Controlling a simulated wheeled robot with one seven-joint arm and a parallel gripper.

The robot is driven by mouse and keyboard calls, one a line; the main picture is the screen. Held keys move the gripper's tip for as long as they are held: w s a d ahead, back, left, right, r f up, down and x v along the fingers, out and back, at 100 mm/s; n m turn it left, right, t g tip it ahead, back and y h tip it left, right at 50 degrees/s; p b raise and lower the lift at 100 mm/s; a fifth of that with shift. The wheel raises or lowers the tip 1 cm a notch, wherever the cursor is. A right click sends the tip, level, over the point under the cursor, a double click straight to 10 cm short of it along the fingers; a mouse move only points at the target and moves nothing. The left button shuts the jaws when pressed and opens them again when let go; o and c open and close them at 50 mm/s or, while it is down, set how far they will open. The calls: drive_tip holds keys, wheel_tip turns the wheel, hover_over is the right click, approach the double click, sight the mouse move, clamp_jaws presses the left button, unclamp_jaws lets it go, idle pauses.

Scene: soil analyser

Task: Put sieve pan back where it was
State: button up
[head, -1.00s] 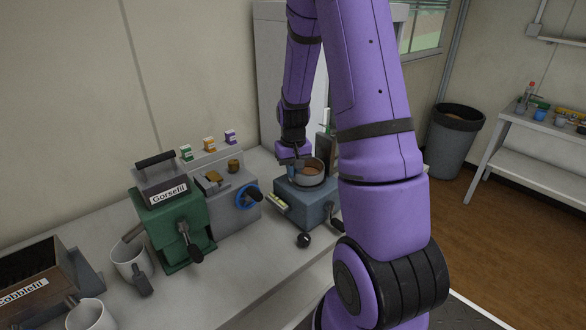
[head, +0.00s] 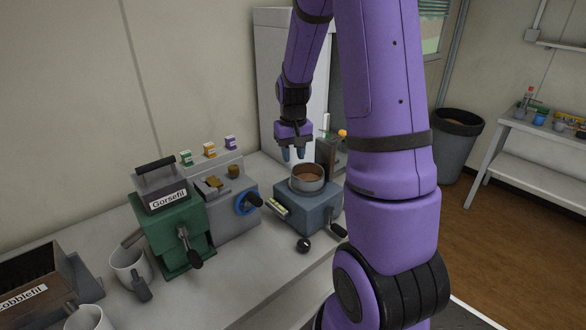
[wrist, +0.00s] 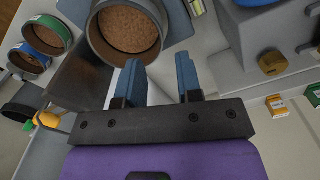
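The sieve pan (head: 308,177) is a round grey metal pan with brown soil in it. It sits level on top of the blue-grey machine (head: 293,208) on the bench. In the wrist view the pan (wrist: 127,30) shows just beyond the fingers. My gripper (head: 293,155) is above and slightly behind the pan, apart from it. Its two blue fingers (wrist: 168,78) are spread with nothing between them. The pan's underside is hidden.
A green Gorsefil machine (head: 180,226) and a grey machine with a blue wheel (head: 236,210) stand left of the pan. Mugs (head: 130,266) and the Cobblefil box (head: 35,285) are farther left. A dark upright block (head: 328,157) stands close behind the pan.

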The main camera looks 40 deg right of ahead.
drive_tip(key=s+a+r+n+t, duration=0.1)
drive_tip(key=s+a+r, duration=0.4)
drive_tip(key=r, duration=0.4)
drive_tip(key=s+a+r+n+t, duration=0.1)
drive_tip(key=s+a+r+t, duration=0.1)
drive_tip(key=a+r, duration=0.6)
drive_tip(key=s+a+r+n+t, duration=0.1)
drive_tip(key=s+a+r, duration=0.1)
drive_tip(key=s+a, duration=0.2)
drive_tip(key=s+a+r+n+t, duration=0.1)
drive_tip(key=s+a, duration=0.3)
drive_tip(key=s, duration=0.5)
drive_tip(key=shift+r+n, duration=0.5)
drive_tip(key=shift+r, duration=0.35)
